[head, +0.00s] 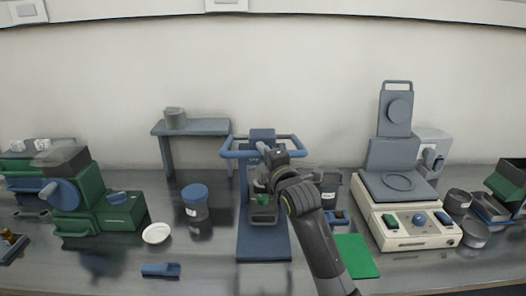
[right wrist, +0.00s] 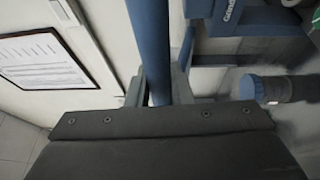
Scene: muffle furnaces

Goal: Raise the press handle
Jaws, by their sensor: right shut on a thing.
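The press (head: 262,245) stands mid-bench, with a blue base plate and upright frame. Its blue press handle (head: 234,154) is a wide bar, spreading to both sides near the top of the frame. My right gripper (head: 265,151) reaches in from the lower right and is shut on the handle near its middle. In the right wrist view, the blue handle bar (right wrist: 148,45) runs between the fingers. My right arm hides part of the press's middle. My left gripper is in neither view.
A blue-lidded jar (head: 195,205) and a white dish (head: 157,233) stand left of the press. A green machine (head: 115,215) is farther left. A green mat (head: 356,256) and a cream instrument (head: 410,230) are at right. A grey shelf (head: 190,128) stands behind.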

